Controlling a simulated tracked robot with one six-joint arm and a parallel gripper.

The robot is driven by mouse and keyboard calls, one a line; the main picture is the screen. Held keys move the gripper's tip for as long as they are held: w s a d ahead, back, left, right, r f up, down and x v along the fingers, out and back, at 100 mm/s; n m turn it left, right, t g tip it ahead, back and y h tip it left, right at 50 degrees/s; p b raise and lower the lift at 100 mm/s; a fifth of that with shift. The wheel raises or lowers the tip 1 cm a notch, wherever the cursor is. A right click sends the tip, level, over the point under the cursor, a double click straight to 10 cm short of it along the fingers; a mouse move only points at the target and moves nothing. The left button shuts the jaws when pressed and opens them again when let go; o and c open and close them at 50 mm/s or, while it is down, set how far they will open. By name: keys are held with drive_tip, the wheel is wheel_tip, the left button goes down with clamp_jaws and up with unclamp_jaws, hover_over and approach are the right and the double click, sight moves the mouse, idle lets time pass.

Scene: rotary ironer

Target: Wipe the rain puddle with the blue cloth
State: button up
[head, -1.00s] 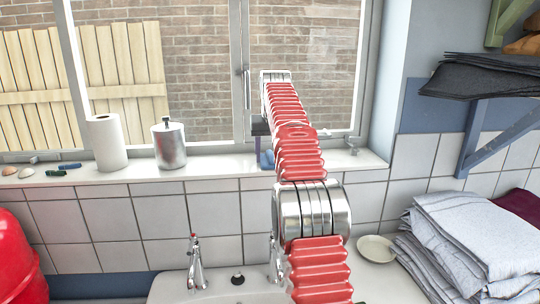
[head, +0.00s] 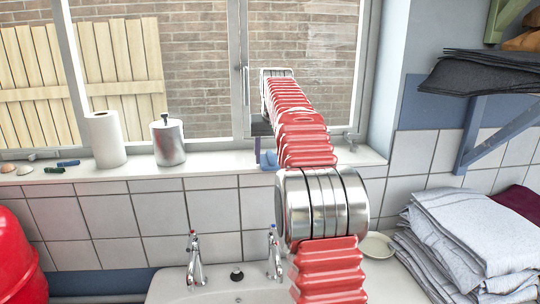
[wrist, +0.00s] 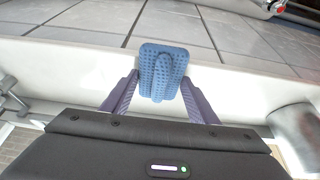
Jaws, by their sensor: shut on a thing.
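The blue cloth (wrist: 162,72) is a dimpled pad held between the two purple-grey fingers of my gripper (wrist: 160,92) in the wrist view. My gripper is shut on it, over or against the white window sill (wrist: 85,62); I cannot tell whether the cloth touches the sill. In the head view a bit of the blue cloth (head: 268,160) shows at the sill, left of my red-sleeved arm, which hides most of my gripper. I cannot make out the rain puddle in either view.
A paper roll (head: 106,140) and a metal canister (head: 168,140) stand on the sill to the left, with small items beyond. Below are a sink with taps (head: 195,262). Folded laundry (head: 465,240) and a small dish (head: 377,246) lie at right, under a shelf bracket.

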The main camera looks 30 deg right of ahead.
sight(272, 160)
drive_tip(key=shift+s+f, duration=0.1)
drive_tip(key=shift+f, duration=0.1)
drive_tip(key=shift+s+a+r, duration=0.1)
drive_tip(key=shift+s+a, duration=0.3)
drive_tip(key=shift+s, duration=0.35)
drive_tip(key=shift+s+a+r, duration=0.1)
drive_tip(key=shift+s+a, duration=0.25)
drive_tip(key=shift+s, duration=0.4)
drive_tip(key=shift+r, duration=0.1)
drive_tip(key=shift+r, duration=3)
drive_tip(key=shift+r, duration=1.5)
